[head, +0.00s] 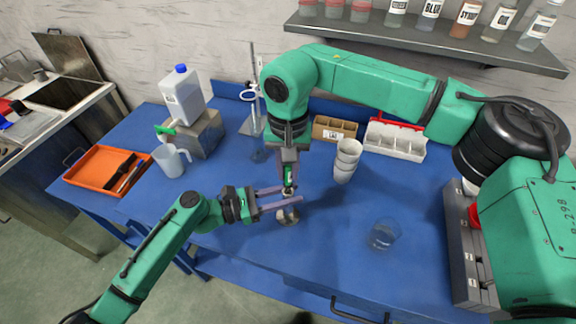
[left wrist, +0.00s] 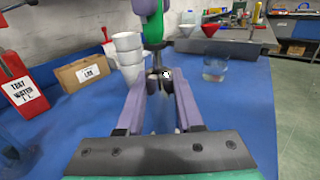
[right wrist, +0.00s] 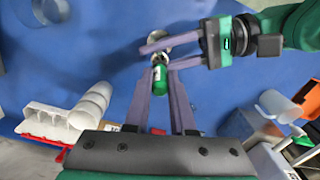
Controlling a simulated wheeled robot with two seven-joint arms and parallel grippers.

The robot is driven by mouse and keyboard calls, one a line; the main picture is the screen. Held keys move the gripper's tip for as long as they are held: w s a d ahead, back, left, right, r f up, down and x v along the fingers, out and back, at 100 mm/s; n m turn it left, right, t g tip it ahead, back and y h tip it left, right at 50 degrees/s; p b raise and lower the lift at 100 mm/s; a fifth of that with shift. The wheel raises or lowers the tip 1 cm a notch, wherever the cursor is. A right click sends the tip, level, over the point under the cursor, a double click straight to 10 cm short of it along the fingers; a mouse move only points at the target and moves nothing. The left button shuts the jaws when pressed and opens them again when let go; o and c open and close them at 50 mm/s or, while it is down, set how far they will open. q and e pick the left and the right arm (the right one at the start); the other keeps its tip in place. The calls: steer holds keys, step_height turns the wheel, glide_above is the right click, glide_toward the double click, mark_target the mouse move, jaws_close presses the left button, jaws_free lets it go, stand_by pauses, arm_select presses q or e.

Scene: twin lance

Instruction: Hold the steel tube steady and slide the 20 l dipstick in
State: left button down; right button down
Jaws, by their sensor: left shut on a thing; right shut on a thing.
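The steel tube stands on a round grey base (head: 288,217) on the blue table, and most of it is hidden by my fingers. My left gripper (head: 284,197) comes in from the left and is shut on the tube; its fingertips (left wrist: 162,74) also show in the left wrist view. My right gripper (head: 289,180) points down from above and is shut on the dipstick's green handle (right wrist: 160,80). The handle is right above the left gripper's fingers, roughly in line with the tube. I cannot tell whether the dipstick's lower end is inside the tube.
Stacked white cups (head: 346,160) stand just right of the grippers. A clear beaker (head: 383,236) is at the front right. A cardboard box (head: 334,130), a white bin (head: 396,141) and a lab stand (head: 254,95) are behind. A jug (head: 170,160) and orange tray (head: 104,170) are left.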

steer(key=shift+f, duration=1.15)
steer(key=c, duration=0.7)
jaws_free()
step_height(320, 180, up, 12)
steer(key=shift+f, duration=0.1)
arm_select(q)
steer(key=shift+c, duration=2.4)
jaws_free()
